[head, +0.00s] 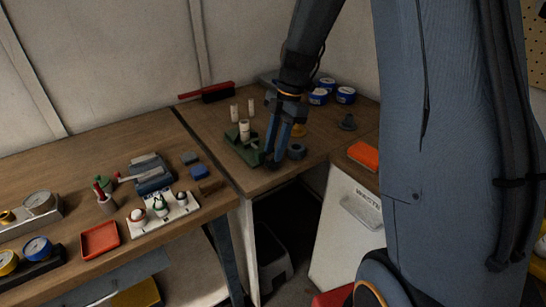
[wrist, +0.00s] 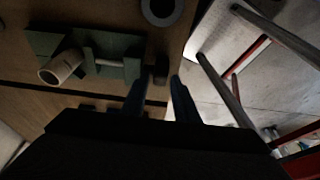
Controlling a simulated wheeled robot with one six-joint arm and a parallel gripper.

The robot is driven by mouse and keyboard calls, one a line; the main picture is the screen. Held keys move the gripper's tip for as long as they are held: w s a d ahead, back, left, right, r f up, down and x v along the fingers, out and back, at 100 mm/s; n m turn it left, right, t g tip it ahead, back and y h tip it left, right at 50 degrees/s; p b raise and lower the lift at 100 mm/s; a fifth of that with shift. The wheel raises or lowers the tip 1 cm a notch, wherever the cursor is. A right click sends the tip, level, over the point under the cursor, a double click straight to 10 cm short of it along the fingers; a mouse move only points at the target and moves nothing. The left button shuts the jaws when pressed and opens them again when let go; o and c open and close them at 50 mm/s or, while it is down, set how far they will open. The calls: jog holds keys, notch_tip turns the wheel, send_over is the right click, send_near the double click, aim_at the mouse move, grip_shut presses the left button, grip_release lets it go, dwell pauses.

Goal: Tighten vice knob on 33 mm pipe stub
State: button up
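A green vice (head: 240,152) stands near the front edge of the rear bench section; it also shows at upper left in the wrist view (wrist: 117,46). A cream pipe stub (head: 244,130) stands in it, seen in the wrist view (wrist: 60,68) between the green jaws. The vice's dark knob (wrist: 161,68) is on its right side by the bench edge. My gripper (head: 270,162) points down just right of the vice. In the wrist view its two fingers (wrist: 160,80) are apart, with the knob at or just beyond the tips. I cannot tell whether they touch it.
Two more cream stubs (head: 234,113) stand behind the vice. The bench's front edge lies just ahead of the knob.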

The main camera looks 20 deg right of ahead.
jog(key=shift+b+v, duration=0.45)
jog(key=shift+v, duration=1.75)
